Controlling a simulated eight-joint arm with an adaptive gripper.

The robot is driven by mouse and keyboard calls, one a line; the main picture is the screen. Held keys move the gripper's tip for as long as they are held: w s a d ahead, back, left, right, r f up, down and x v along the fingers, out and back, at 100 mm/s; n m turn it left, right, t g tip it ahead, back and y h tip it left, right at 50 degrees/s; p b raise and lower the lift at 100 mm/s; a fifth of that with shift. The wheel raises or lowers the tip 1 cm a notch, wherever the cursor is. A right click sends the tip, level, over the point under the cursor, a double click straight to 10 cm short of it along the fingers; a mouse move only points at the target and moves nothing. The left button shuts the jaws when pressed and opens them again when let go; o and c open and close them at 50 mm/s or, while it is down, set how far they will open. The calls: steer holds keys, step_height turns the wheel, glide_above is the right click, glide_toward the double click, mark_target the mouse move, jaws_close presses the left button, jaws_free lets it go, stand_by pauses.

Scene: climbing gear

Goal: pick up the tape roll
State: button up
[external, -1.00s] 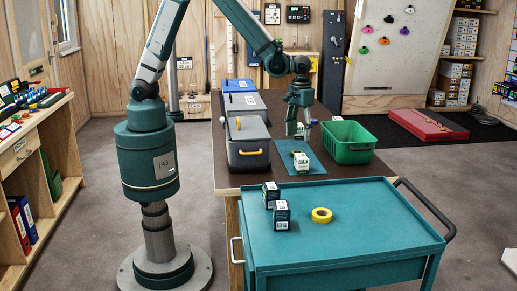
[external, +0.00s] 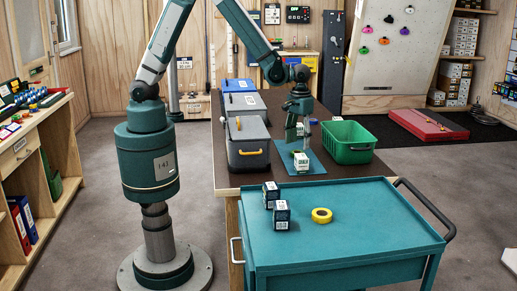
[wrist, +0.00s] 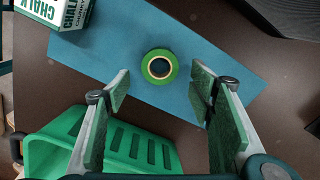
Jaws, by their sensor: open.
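A green tape roll (wrist: 172,79) with a pale inner ring lies flat on the blue mat (wrist: 225,60) in the wrist view. My gripper (wrist: 160,88) is open and empty, with one finger to either side of the roll's line and the roll just ahead of the fingertips, apart from both. In the external view my gripper (external: 299,146) hangs low over the mat, behind the white chalk box (external: 301,162). The green roll is not clear there. A second roll, yellow (external: 321,215), lies on the teal trolley.
The chalk box stands near the roll on the mat. A green basket (external: 348,142) is close to the right of my gripper. A grey case (external: 248,150) stands to the left. Two dark boxes (external: 281,215) stand on the trolley (external: 350,245).

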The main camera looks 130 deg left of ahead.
steer(key=shift+f, duration=2)
steer(key=c, duration=0.9)
